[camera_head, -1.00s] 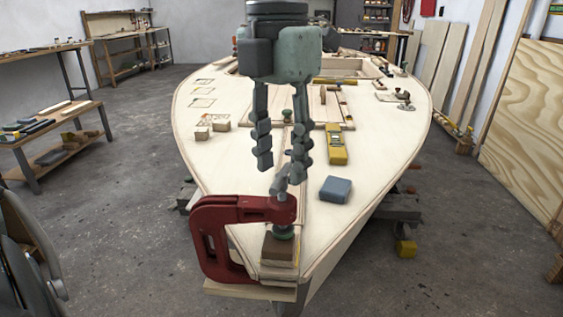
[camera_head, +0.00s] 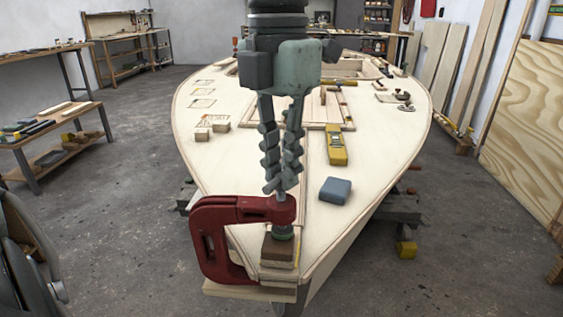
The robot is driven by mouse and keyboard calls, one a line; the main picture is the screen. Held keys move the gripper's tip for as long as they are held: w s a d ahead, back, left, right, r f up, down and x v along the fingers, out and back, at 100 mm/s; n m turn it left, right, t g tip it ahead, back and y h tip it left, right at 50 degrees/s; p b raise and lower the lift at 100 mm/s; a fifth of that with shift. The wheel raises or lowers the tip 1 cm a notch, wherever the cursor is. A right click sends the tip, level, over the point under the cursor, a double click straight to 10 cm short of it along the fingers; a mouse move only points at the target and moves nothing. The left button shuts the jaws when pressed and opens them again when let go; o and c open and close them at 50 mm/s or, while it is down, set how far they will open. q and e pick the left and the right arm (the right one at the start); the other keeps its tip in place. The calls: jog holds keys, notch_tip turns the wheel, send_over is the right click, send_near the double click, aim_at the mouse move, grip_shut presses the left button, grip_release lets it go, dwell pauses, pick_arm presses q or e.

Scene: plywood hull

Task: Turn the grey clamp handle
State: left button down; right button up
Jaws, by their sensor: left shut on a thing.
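A red C-clamp (camera_head: 212,235) sits at the near tip of the pale plywood hull (camera_head: 240,185). Its screw passes down through the red top jaw onto a brown wood block (camera_head: 278,248). The grey clamp handle (camera_head: 279,194) is at the top of that screw, mostly hidden by fingertips. My left gripper (camera_head: 281,182) points down from above with its fingers drawn together, shut on the handle. My right gripper is out of view.
On the deck are a blue-grey block (camera_head: 335,190), a yellow tool (camera_head: 337,145) and small wooden blocks (camera_head: 212,129). A workbench (camera_head: 60,135) stands at left. A plywood sheet (camera_head: 527,130) leans at right. The floor beside the hull is largely clear.

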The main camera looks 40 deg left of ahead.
pick_arm(q)
jog(key=shift+m, duration=0.5)
jog(key=shift+m+b, duration=0.35)
jog(key=shift+m, duration=0.15)
jog(key=m, duration=0.3)
jog(key=shift+r+m, duration=0.1)
jog(key=shift+m, duration=0.2)
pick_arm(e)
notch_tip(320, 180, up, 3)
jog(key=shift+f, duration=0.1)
pick_arm(q)
jog(key=c, duration=1.4)
grip_release()
jog(key=shift+d, duration=0.1)
jog(key=shift+c, duration=0.2)
jog(key=shift+r, duration=0.15)
notch_tip(320, 180, up, 12)
jog(key=shift+f, duration=0.25)
